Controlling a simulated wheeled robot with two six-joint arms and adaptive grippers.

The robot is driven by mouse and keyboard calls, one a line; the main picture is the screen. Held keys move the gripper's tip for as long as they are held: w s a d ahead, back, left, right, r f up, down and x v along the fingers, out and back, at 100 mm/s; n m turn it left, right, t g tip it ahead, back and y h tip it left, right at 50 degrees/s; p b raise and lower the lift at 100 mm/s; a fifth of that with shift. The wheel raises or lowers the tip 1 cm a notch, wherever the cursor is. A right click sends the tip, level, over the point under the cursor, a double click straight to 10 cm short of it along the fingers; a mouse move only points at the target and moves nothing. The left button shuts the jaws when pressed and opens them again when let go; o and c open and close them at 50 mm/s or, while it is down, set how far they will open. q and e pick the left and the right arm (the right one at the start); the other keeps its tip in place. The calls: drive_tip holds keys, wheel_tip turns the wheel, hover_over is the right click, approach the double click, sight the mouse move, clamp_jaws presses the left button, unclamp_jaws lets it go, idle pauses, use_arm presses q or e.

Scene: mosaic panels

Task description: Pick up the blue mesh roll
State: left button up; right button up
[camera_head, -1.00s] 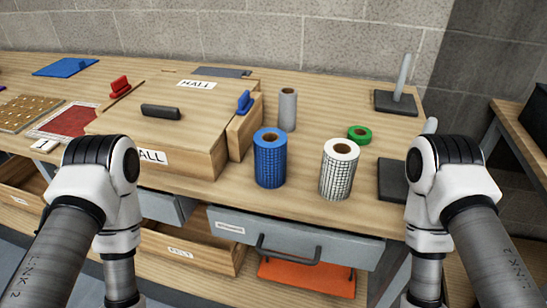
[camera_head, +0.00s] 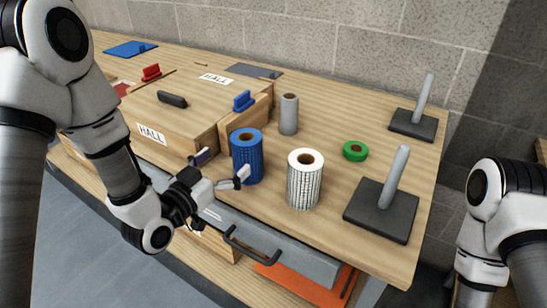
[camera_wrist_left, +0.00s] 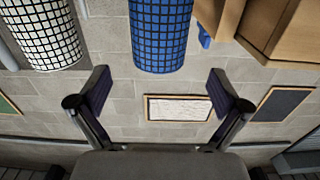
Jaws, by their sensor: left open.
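The blue mesh roll (camera_head: 247,160) stands upright near the front edge of the workbench, beside the wooden box. In the left wrist view the roll (camera_wrist_left: 160,35) appears at the top, centred between the spread fingers. My left gripper (camera_head: 222,167) is open and empty, in front of and to the left of the blue roll. Its jaws point at the roll, one finger on either side; I cannot tell whether either finger touches it. My right gripper is out of view.
A white mesh roll (camera_head: 304,182) stands close to the right of the blue one. A grey roll (camera_head: 289,116) stands behind, a green tape roll (camera_head: 355,151) to the right. The wooden box (camera_head: 180,117) is on the left. Two dark stands with posts (camera_head: 380,212) are at right.

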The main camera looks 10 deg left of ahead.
use_arm(q)
drive_tip(key=p+x, duration=0.2)
drive_tip(key=x, duration=0.6)
drive_tip(key=shift+d+r, duration=0.15)
drive_tip(key=shift+r, duration=0.25)
drive_tip(key=shift+s+f, duration=0.1)
drive_tip(key=shift+c, duration=0.4)
drive_tip(key=c, duration=1.4)
